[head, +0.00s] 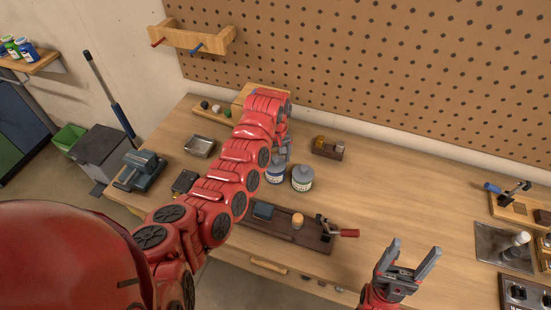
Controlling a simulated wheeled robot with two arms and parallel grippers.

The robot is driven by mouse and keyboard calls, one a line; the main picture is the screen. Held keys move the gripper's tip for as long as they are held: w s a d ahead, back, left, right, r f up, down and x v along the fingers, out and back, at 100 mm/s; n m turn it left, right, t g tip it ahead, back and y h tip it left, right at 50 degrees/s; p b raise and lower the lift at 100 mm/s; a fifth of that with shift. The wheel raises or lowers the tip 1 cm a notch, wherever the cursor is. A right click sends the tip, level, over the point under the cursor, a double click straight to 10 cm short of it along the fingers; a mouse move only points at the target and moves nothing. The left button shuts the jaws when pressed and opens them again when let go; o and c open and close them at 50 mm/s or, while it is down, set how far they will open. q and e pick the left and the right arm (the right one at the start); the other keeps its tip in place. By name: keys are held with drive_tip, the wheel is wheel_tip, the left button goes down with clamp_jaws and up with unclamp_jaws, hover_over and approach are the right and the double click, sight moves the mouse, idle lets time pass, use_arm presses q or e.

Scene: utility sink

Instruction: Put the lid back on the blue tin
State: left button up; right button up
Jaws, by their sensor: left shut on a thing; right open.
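The tin with the blue label (275,176) stands upright on the workbench, with its grey top partly behind my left gripper. My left gripper (283,158) is just above and behind this tin, at the end of the red arm. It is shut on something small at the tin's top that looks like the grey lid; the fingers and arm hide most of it. Whether the lid is seated cannot be told. A second white tin with a grey top (302,179) stands close on the right. My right gripper (413,253) is open and empty over the front of the bench.
A dark board (285,229) with a blue block, a small yellowish cylinder and a red-handled clamp lies in front of the tins. A small tray (200,147) and a wooden block holder (328,149) stand nearby.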

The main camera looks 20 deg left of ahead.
use_arm(q)
drive_tip(key=shift+f+b, duration=0.25)
drive_tip(key=shift+b, duration=0.35)
idle(0.7)
idle(0.4)
drive_tip(key=o, duration=1)
drive_tip(key=shift+r, duration=0.2)
drive_tip(key=shift+r+p, duration=0.3)
drive_tip(key=shift+r, duration=1.75)
drive_tip(key=shift+r+p, duration=1.2)
drive_tip(key=shift+r, duration=0.2)
drive_tip(key=shift+f, duration=0.1)
drive_tip(key=shift+c, duration=0.3)
clamp_jaws()
